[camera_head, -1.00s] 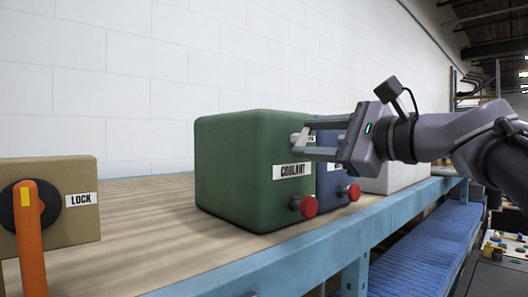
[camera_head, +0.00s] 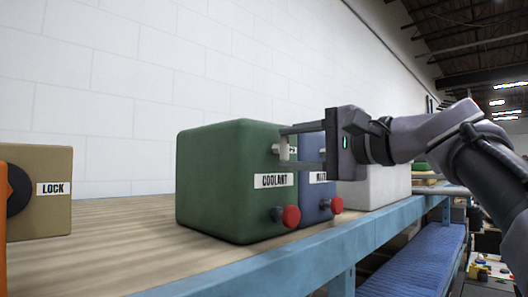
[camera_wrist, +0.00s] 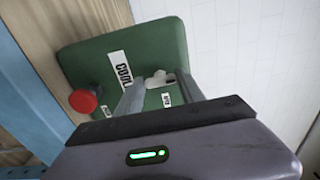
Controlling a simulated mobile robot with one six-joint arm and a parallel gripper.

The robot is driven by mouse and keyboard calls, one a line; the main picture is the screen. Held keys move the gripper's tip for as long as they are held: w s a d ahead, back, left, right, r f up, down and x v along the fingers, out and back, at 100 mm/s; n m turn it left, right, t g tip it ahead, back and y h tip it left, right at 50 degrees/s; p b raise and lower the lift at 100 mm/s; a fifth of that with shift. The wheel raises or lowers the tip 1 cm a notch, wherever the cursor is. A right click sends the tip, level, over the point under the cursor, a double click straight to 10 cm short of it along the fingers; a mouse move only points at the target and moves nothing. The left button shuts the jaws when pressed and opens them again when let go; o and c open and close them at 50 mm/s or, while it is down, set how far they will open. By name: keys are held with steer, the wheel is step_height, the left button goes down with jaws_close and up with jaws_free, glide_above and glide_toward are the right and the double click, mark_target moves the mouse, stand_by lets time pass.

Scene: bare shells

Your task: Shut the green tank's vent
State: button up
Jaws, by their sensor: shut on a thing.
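The green tank (camera_head: 225,185) labelled COOLANT stands on the bench, and it fills the upper middle of the wrist view (camera_wrist: 88,62). A red knob (camera_head: 290,216) sticks out low on its labelled face; it is at left in the wrist view (camera_wrist: 83,101). The pale vent handle (camera_wrist: 158,78) is on the same face, near the top, beside a small label too small to read. My gripper (camera_head: 284,150) is at that face with its fingers on either side of the handle, shut on it. The fingers partly hide the handle in the head view.
A blue tank (camera_head: 316,188) with its own red knob stands close behind the green one, then a white tank (camera_head: 375,186). A tan box labelled LOCK (camera_head: 45,205) is at left. The bench's blue edge (camera_head: 250,272) runs in front. Bare wood lies between box and green tank.

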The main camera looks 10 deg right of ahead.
stand_by(0.4)
steer(key=o, duration=1.4)
steer(key=shift+c, duration=0.2)
steer(key=b+v, duration=0.2)
steer(key=v, duration=1.5)
steer(key=shift+s+d, duration=0.15)
